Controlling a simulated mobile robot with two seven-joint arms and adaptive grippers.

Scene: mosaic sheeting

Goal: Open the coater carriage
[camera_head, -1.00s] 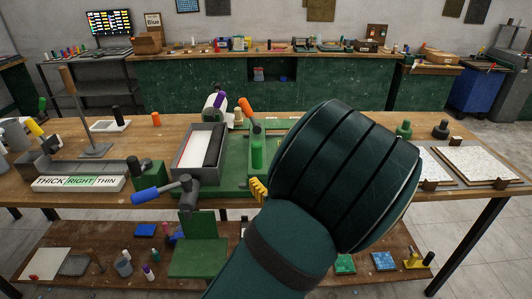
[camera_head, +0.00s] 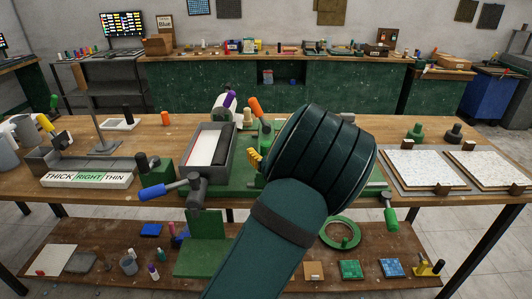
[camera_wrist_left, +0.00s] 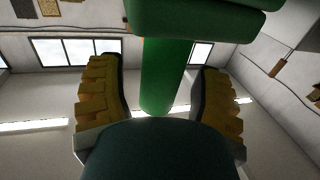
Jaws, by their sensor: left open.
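The coater stands at the middle of the table: a grey-rimmed tray (camera_head: 224,160) with a white inside and a dark bar (camera_head: 224,142), on a green base (camera_head: 230,188). An orange handle (camera_head: 260,107) slants up at its back. My left gripper (camera_head: 254,160) is open at the coater's right side; my forearm and wrist hide much of what lies behind. In the left wrist view, a green cylindrical handle (camera_wrist_left: 166,80) lies between the two yellow fingers (camera_wrist_left: 158,68), with gaps visible on both sides. A larger green part (camera_wrist_left: 205,18) joins its far end. I cannot tell which part is the carriage.
A blue-handled crank (camera_head: 166,191) sticks out at the front left. A green-handled lever (camera_head: 390,215) hangs at the right. Speckled sheets (camera_head: 425,170) lie right. The lower shelf (camera_head: 110,238) holds small items.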

